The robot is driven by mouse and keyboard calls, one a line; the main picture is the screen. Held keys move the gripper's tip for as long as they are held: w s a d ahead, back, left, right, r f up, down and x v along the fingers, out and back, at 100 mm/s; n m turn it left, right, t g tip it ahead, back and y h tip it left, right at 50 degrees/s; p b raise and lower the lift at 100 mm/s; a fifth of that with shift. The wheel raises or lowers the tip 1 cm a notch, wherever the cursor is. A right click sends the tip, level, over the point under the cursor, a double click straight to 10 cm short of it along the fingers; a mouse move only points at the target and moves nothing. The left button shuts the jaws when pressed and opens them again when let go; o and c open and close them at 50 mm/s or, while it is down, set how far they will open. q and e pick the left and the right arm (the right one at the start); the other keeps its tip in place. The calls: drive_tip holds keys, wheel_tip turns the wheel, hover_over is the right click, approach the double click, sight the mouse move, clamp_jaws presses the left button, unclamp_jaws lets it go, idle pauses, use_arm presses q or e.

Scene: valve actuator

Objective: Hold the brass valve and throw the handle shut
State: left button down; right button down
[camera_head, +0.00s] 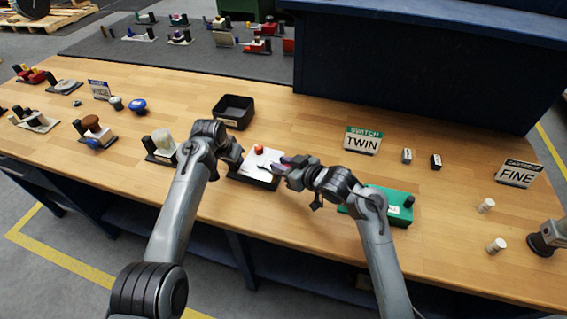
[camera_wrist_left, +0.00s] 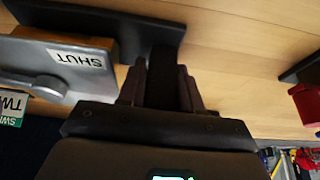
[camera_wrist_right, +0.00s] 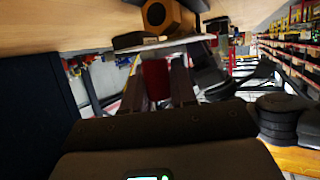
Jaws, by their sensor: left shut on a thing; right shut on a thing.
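The valve fixture has a black base with a light plate (camera_head: 262,166) on top, in the middle of the bench. An orange-brass part (camera_head: 259,148) shows at its back edge, and a brass hexagonal piece (camera_wrist_right: 160,15) shows in the right wrist view. My left gripper (camera_head: 236,158) is shut on the fixture's black upright post (camera_wrist_left: 165,75). A SHUT label (camera_wrist_left: 77,58) lies on the plate beside a grey lever-like part (camera_wrist_left: 40,82). My right gripper (camera_head: 283,168) is shut on a red handle grip (camera_wrist_right: 156,80) at the fixture's right side. The fingers partly hide both held parts.
A black open bin (camera_head: 233,110) stands behind the fixture. A green box (camera_head: 390,204) lies right of it, near my right arm. A post-and-cylinder fixture (camera_head: 162,145) stands to the left. A TWIN sign (camera_head: 362,141) stands behind right. Bare bench lies between the bin and sign.

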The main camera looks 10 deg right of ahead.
drive_tip(key=s+a+m+t+h, duration=0.1)
drive_tip(key=m+t+h, duration=0.1)
drive_tip(key=m+h, duration=0.1)
drive_tip(key=shift+s+a, duration=0.35)
drive_tip(key=shift+s, duration=0.05)
drive_tip(key=a+m+h, duration=0.1)
drive_tip(key=h, duration=0.1)
drive_tip(key=s+a+m+h, duration=0.1)
drive_tip(key=m+h, duration=0.1)
drive_tip(key=shift+s+m+t, duration=0.1)
drive_tip(key=shift+m+t, duration=0.2)
drive_tip(key=shift+t, duration=0.1)
drive_tip(key=shift+s+a, duration=0.15)
drive_tip(key=shift+a, duration=0.35)
drive_tip(key=shift+s+a, duration=0.15)
drive_tip(key=shift+a, duration=0.35)
drive_tip(key=shift+w+a, duration=0.15)
drive_tip(key=shift+a, duration=1.25)
drive_tip(key=shift+d, duration=0.1)
drive_tip(key=c, duration=1)
unclamp_jaws()
drive_tip(key=v, duration=1.2)
drive_tip(key=shift+c, duration=0.2)
